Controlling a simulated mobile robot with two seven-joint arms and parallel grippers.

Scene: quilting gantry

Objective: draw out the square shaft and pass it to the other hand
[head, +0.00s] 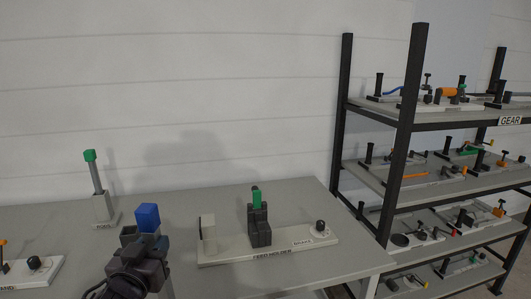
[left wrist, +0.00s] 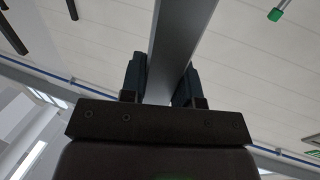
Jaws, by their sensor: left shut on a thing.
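The square shaft (left wrist: 182,28) is a long plain grey bar in the left wrist view, running up between the two dark fingers. My left gripper (left wrist: 162,72) is shut on it. In the head view my left gripper (head: 149,246) is at the lower left, above the table. A blue block (head: 147,217) shows just above its fingers and looks like the shaft's end. The gripper hides most of the shaft there, so I cannot tell whether its lower end is clear of a holder. My right gripper is in neither view.
A green-capped post (head: 95,175) stands in a grey block behind left. A white feeder base (head: 285,247) with a dark stepped block and green tab lies right on the grey table (head: 340,263). Another white base (head: 28,271) lies at left. A loaded black shelf rack (head: 405,130) stands right.

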